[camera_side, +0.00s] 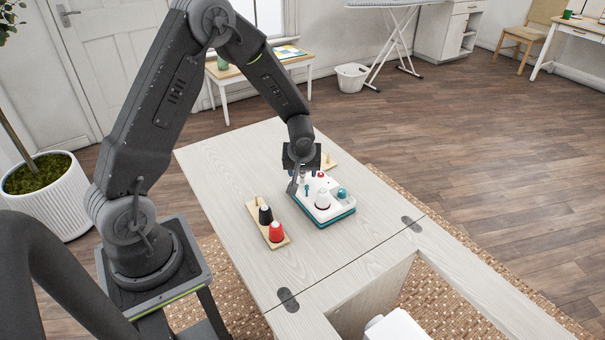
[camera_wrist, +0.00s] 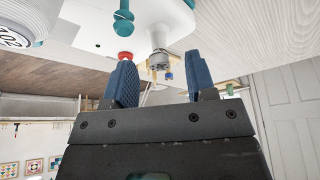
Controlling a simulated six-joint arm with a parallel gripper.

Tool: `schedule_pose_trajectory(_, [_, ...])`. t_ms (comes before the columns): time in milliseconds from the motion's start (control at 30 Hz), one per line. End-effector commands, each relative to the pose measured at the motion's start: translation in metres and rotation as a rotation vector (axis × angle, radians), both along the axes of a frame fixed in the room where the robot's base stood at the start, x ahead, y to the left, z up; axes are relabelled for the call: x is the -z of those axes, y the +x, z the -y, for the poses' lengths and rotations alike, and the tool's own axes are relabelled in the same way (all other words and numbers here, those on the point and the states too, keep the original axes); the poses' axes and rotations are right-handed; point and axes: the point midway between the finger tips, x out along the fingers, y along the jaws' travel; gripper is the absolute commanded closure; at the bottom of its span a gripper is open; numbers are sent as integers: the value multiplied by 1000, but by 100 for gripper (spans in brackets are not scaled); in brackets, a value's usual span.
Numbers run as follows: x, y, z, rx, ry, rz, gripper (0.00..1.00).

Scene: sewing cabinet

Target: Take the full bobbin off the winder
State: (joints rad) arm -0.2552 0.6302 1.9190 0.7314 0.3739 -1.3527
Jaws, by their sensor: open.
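The winder (camera_side: 333,208) is a white box with a teal base on the cabinet top. In the wrist view its white top (camera_wrist: 85,28) fills the upper part, upside down. A pale grey, spool-like piece (camera_wrist: 158,42) stands on it, apparently the bobbin on its spindle; how full it is cannot be told. My gripper (camera_side: 303,177) is low over the winder's far left part. In the wrist view its blue fingers (camera_wrist: 159,62) are apart, either side of the line to the grey piece, with nothing clearly held. My gripper hides the bobbin in the side view.
A red button (camera_wrist: 125,57) and a teal post (camera_wrist: 123,20) stand near the grey piece. A white cone (camera_side: 322,198) and a teal knob (camera_side: 342,193) are on the winder. A wooden stand (camera_side: 254,215) holds black and red cones. A small pegged board (camera_side: 329,163) lies behind.

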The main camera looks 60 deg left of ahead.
Motion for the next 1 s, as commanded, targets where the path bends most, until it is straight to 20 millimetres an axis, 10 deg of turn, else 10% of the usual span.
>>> schedule_pose_trajectory(633, [-1, 0, 0, 0, 0, 0, 99])
schedule_pose_trajectory(1000, [-5, 0, 0, -1, 1, 1, 100])
